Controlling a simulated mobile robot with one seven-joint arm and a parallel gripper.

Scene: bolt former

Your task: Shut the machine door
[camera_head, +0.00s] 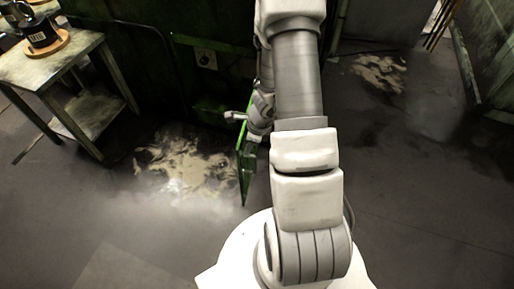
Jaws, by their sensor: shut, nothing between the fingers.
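The machine door (246,165) is a green-framed panel seen almost edge-on. It stands open, sticking out from the dark green machine (205,85) towards me. My arm comes down the middle of the picture and hides the door's right side and part of the machine behind it. My gripper (233,116) is small in view, at the upper part of the door and on its left side. It is shut and empty. I cannot tell whether it touches the door.
A worn table (75,55) with a lower shelf stands at the left, holding a dark mug-like object on a round wooden board (47,47). Pale stains (185,165) mark the floor left of the door. The floor at the front left is clear.

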